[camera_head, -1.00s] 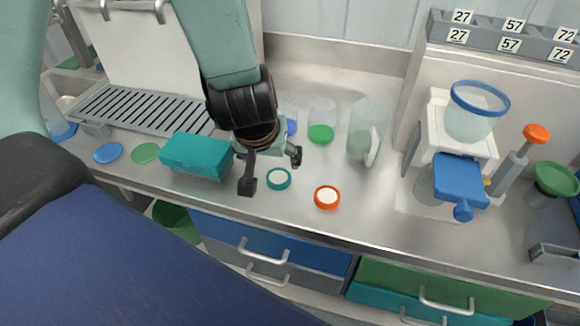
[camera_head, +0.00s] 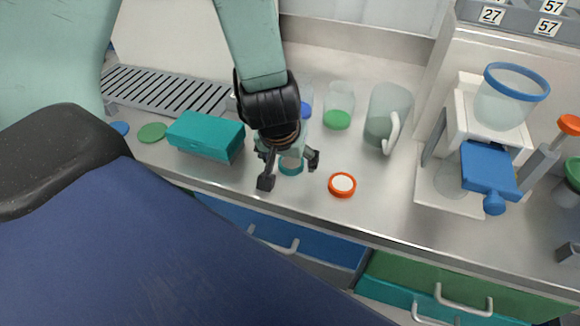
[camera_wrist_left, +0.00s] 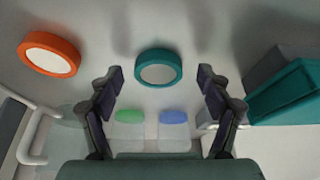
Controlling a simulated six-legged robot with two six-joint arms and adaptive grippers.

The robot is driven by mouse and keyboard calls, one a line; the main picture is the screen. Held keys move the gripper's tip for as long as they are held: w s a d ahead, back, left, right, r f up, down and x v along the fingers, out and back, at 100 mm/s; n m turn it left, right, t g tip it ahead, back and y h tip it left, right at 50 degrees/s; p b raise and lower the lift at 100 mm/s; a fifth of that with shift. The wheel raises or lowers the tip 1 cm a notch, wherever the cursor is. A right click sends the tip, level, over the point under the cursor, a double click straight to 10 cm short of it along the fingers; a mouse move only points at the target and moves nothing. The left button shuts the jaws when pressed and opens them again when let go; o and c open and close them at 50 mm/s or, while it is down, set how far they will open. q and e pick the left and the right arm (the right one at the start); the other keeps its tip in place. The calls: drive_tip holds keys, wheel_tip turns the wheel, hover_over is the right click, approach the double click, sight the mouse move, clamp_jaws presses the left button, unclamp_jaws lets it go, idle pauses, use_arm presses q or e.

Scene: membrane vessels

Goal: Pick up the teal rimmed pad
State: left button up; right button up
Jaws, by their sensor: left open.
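The teal rimmed pad (camera_head: 291,167) is a small round disc with a teal rim and a pale centre, lying on the steel counter. In the head view my left gripper (camera_head: 289,172) is above it and partly hides it. In the left wrist view the pad (camera_wrist_left: 158,67) lies ahead of and between the two open fingers of my left gripper (camera_wrist_left: 158,78), with nothing held. I cannot tell the exact height of the fingers over the counter. My right gripper is not in view.
An orange rimmed pad (camera_head: 342,185) lies close by on the right. A teal box (camera_head: 205,137) stands to the left. A clear jug (camera_head: 387,115) and a vessel with green (camera_head: 338,105) stand behind. A blue-and-white device (camera_head: 488,165) stands at right. The front counter edge is near.

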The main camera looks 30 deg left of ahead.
sight(290, 165)
use_arm(q)
drive_tip(key=shift+w+d, duration=0.2)
drive_tip(key=shift+c, duration=0.2)
drive_tip(key=shift+a, duration=0.15)
drive_tip(key=c, duration=0.9)
drive_tip(key=shift+r+p, duration=0.3)
wheel_tip(290, 165, up, 10)
drive_tip(key=p, duration=0.7)
drive_tip(key=shift+f, duration=0.25)
